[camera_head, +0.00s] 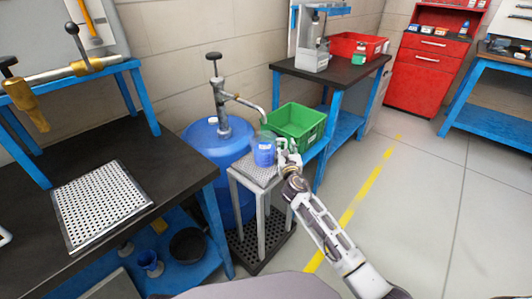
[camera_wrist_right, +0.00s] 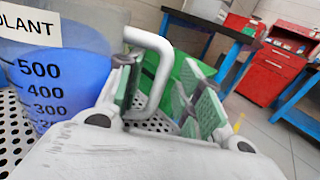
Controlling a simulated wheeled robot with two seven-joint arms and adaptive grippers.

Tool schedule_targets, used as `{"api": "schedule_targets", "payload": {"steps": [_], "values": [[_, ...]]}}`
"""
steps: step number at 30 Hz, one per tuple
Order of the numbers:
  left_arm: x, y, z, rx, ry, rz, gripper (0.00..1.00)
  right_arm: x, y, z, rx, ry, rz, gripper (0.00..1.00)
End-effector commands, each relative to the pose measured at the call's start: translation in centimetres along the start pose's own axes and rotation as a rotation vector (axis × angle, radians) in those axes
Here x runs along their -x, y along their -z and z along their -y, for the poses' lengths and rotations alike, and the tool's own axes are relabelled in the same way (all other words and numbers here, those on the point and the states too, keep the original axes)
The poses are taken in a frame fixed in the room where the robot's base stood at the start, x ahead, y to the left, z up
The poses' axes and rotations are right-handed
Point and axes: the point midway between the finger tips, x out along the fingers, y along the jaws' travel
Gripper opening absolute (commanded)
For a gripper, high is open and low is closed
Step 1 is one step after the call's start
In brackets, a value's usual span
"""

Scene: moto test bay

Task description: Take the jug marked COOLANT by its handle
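The jug marked COOLANT (camera_head: 264,151) is clear with blue liquid and stands on a small perforated stand beside the blue drum. In the right wrist view the jug (camera_wrist_right: 60,70) fills the left side, with "OLANT" readable and a volume scale. Its pale handle (camera_wrist_right: 163,62) reaches in between the fingers of my right gripper (camera_wrist_right: 162,98). The fingers are apart, with the handle nearer the left finger; I cannot tell whether they touch. In the head view my right gripper (camera_head: 287,158) is at the jug's right side. My left gripper is not in view.
A blue drum (camera_head: 205,142) with a hand pump (camera_head: 221,105) stands behind the jug, its spout close by. A green crate (camera_head: 296,122) is just behind right. The perforated stand (camera_head: 246,168) is small. A dark bench (camera_head: 170,170) lies left; floor at right is free.

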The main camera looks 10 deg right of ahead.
Motion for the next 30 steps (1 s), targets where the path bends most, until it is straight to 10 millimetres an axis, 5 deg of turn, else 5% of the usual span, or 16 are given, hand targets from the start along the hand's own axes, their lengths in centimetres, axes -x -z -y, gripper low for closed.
{"api": "schedule_targets", "payload": {"steps": [16, 24, 30], "values": [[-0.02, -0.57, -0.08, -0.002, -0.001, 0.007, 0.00, -0.25, -0.03, -0.01, 0.000, 0.000, 0.000, 0.36], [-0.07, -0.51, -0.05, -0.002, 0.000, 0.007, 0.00, -0.24, -0.02, -0.01, 0.000, 0.000, 0.000, 0.03], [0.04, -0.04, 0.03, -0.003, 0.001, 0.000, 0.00, -0.24, -0.02, 0.00, 0.000, 0.000, 0.000, 0.00]]}}
